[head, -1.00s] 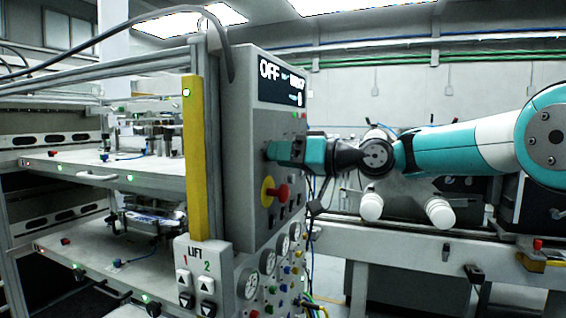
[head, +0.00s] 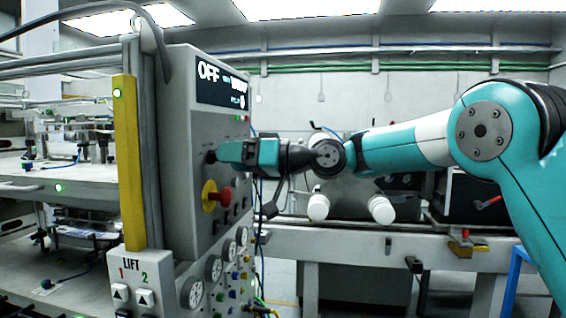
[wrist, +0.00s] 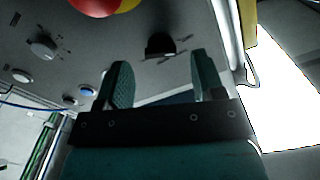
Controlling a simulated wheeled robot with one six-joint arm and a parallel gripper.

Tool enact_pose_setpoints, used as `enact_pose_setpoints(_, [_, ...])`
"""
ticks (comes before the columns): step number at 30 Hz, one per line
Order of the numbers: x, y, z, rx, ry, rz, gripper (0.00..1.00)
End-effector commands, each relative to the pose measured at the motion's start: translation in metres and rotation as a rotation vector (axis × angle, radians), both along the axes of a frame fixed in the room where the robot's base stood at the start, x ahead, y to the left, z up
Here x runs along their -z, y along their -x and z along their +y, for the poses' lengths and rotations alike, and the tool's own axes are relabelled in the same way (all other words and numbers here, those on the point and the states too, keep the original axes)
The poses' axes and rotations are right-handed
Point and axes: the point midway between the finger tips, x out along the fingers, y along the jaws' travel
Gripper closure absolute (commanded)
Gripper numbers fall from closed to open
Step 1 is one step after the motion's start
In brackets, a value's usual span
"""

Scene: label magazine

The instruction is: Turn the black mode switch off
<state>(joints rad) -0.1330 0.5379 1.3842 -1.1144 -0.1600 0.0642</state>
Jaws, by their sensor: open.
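The black mode switch (wrist: 160,45) is a dark knob on the grey control panel, seen in the wrist view just beyond my fingertips and between their lines. In the head view the switch (head: 210,157) shows at the left tip of my gripper. My gripper (wrist: 160,72) is open and empty, its two teal fingers spread on either side of the switch's line. In the head view my gripper (head: 222,153) points left at the panel face, very close to the switch; contact cannot be told. The panel display (head: 221,86) reads OFF in large letters.
A red emergency button (head: 223,195) on a yellow base sits just below the switch; its red cap also shows in the wrist view (wrist: 93,5). Gauges (head: 213,268) and small knobs lie lower down. A yellow post (head: 128,165) stands left of the panel. Cables hang beside it.

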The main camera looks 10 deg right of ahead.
Motion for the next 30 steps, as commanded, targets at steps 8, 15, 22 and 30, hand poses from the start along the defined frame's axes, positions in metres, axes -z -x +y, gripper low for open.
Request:
enact_pose_setpoints(8, [0.003,0.023,-0.069,0.007,0.001,-0.001,0.38])
enact_pose_setpoints(15, [0.002,0.042,-0.119,0.005,0.001,-0.002,0.38])
enact_pose_setpoints(22, [0.001,0.051,-0.140,0.002,0.001,0.000,0.38])
enact_pose_setpoints(30, [0.000,0.052,-0.143,0.000,0.000,-0.001,0.38])
